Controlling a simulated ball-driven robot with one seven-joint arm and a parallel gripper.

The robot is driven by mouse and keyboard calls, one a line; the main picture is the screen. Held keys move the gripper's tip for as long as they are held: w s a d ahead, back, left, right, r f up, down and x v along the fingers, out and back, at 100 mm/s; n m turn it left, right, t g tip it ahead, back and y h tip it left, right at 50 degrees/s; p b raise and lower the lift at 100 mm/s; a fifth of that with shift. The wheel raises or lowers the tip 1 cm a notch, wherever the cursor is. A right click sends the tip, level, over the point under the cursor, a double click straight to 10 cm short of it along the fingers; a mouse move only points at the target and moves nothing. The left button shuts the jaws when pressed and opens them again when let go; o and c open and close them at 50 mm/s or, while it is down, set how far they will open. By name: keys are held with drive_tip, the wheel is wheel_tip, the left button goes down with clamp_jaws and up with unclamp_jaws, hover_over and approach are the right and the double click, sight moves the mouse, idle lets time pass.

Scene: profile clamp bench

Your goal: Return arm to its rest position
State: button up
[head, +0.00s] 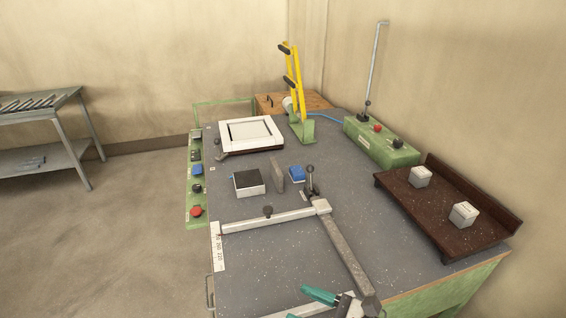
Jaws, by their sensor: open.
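My gripper (297,303) is at the bottom edge of the head view, with two teal fingers pointing left and apart. It is open, and I see nothing between the fingers. It shows in front of the near part of the grey bench top (270,268), close to the near end of a grey bar (345,250). Its lower finger is partly cut off by the picture edge. Most of my arm is out of view, and I cannot tell whether the gripper touches the bench.
A white rail (265,219) crosses the bench beyond my gripper. A black-topped block (249,183), upright lever (310,178) and white frame (250,133) stand farther back. A brown shelf (410,205) holds two pale blocks at right. A green box (385,146) stands behind it. Open floor lies left.

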drive_tip(key=s+d+f+n+g+h+b, duration=0.25)
drive_tip(key=s+d+f+n+h, duration=0.2)
drive_tip(key=s+f+n, duration=0.35)
drive_tip(key=s+d+f+n+g+h+b, duration=0.25)
drive_tip(key=s+d+f+n+h, duration=0.2)
drive_tip(key=f, duration=0.45)
drive_tip(key=s+d+f+n+g+h+b, duration=0.1)
drive_tip(key=s+d+f+n+h+b, duration=0.1)
drive_tip(key=s+d+n, duration=0.3)
drive_tip(key=s+d+f+n+g+h+b, duration=0.1)
drive_tip(key=s+d+n+h, duration=0.3)
drive_tip(key=s+d, duration=0.4)
drive_tip(key=shift+d+f+n+b, duration=0.25)
drive_tip(key=shift+f+n+b, duration=0.1)
drive_tip(key=shift+b, duration=0.35)
